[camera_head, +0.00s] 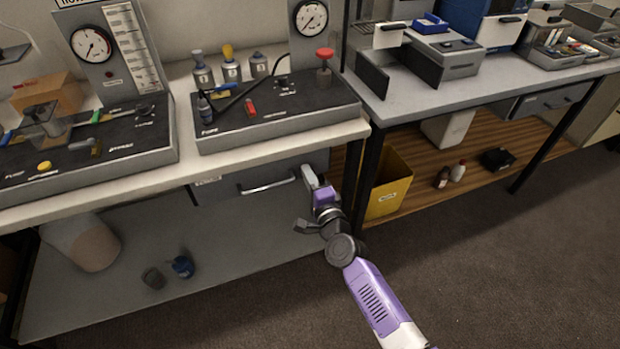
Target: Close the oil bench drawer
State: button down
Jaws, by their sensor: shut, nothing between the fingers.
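The grey drawer (232,188) sits under the worktop of the left bench, with a curved metal handle (268,186) on its front. I cannot tell from this angle whether it stands a little open or is flush. My gripper (308,174) is at the right end of the drawer front, just right of the handle. It is shut and holds nothing. Whether its fingertips touch the drawer front cannot be told. My arm reaches up to it from the lower right.
The bench worktop (290,146) carries gauge panels and bottles. A leg (368,165) stands right of my gripper, with a yellow bin (388,185) beyond it. A lower shelf (235,245) holds a bucket and two small containers. Floor in front is clear.

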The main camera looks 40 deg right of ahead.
jog(key=shift+w+r, duration=0.1)
jog(key=shift+w, duration=0.1)
jog(key=v, duration=0.8)
jog(key=shift+p, duration=0.45)
jog(key=shift+s, duration=0.1)
jog(key=s+a+r+n+y, duration=0.2)
jog(key=s+n, duration=0.5)
jog(key=s, duration=0.4)
jog(key=s+a+r+n+g+y, duration=0.1)
jog(key=s+a+r+n, duration=0.4)
jog(key=s, duration=0.7)
jog(key=s+a+r+n+g+y, duration=0.1)
jog(key=s+a+r+n, duration=0.3)
jog(key=s+n, duration=0.5)
jog(key=s+a+y, duration=0.1)
jog(key=s+a, duration=0.1)
jog(key=shift+s+a+n+y, duration=0.2)
jog(key=shift+a+n+y, duration=0.1)
jog(key=shift+a, duration=0.1)
